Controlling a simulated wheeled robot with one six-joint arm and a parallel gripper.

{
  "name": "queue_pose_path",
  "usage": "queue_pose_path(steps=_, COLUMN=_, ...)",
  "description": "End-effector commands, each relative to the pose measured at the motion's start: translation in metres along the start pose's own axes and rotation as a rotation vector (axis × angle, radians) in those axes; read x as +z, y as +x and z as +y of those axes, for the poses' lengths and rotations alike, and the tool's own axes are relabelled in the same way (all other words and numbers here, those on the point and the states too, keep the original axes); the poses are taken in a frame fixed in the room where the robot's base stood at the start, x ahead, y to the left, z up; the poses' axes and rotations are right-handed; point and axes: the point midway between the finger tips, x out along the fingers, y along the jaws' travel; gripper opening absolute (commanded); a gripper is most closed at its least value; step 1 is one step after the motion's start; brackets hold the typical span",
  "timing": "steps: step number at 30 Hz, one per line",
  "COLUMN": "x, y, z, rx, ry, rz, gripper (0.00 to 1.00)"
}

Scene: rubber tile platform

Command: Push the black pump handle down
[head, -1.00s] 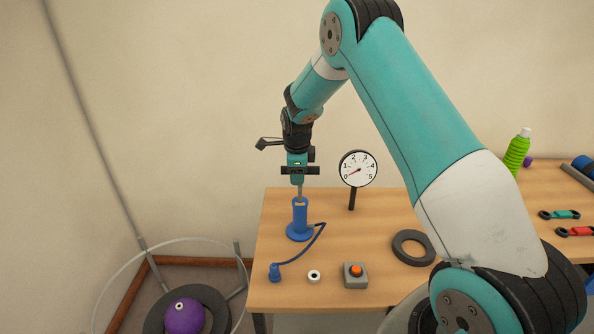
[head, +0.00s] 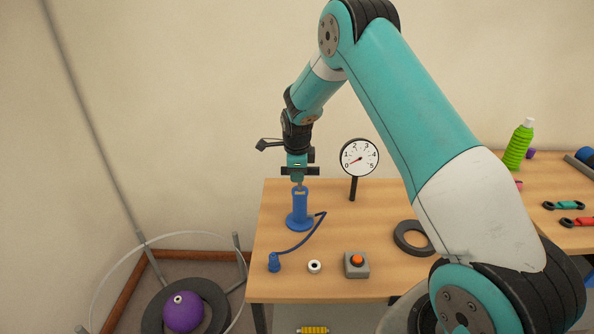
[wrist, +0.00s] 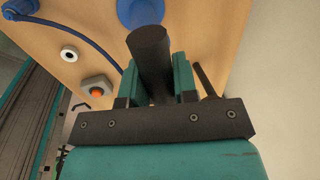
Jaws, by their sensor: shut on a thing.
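The blue pump (head: 300,212) stands upright on its round base on the wooden table. A short length of pale rod shows above its body. My gripper (head: 298,180) is right above it, pointing down. In the wrist view, the teal fingers of my gripper (wrist: 158,85) are shut on the black pump handle (wrist: 150,50), one on each side. Part of the blue pump (wrist: 140,10) shows beyond the handle. In the head view the handle is mostly hidden by the fingers. The dial gauge (head: 359,157) stands behind and right of the pump, its needle low on the scale.
A blue hose (head: 305,240) runs from the pump to a blue fitting (head: 274,262). A purple ball (head: 183,312) sits at lower left.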

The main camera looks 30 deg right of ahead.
Motion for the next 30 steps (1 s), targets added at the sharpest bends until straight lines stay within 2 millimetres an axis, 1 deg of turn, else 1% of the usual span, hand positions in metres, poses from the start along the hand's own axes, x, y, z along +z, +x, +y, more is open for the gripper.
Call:
queue_pose_path(steps=3, x=0.0, y=-0.002, z=-0.001, rx=-0.001, ry=0.0, rz=0.0, gripper=0.0)
queue_pose_path(steps=4, x=0.0, y=-0.002, z=-0.001, rx=-0.001, ry=0.0, rz=0.0, gripper=0.32)
queue_pose_path(steps=5, x=0.0, y=-0.002, z=-0.001, rx=-0.001, ry=0.0, rz=0.0, gripper=0.39)
queue_pose_path(steps=6, x=0.0, y=-0.002, z=-0.001, rx=-0.001, ry=0.0, rz=0.0, gripper=0.48)
queue_pose_path(steps=7, x=0.0, y=-0.002, z=-0.001, rx=-0.001, ry=0.0, rz=0.0, gripper=0.53)
queue_pose_path(steps=16, x=0.0, y=-0.003, z=-0.001, rx=-0.002, ry=0.0, rz=0.0, gripper=0.53)
queue_pose_path(steps=20, x=0.0, y=-0.015, z=-0.001, rx=-0.003, ry=0.0, rz=-0.001, gripper=0.53)
queue_pose_path(steps=23, x=0.0, y=-0.035, z=-0.001, rx=-0.006, ry=0.0, rz=-0.003, gripper=0.53)
queue_pose_path(steps=30, x=0.001, y=-0.096, z=-0.001, rx=-0.007, ry=0.0, rz=-0.003, gripper=0.53)
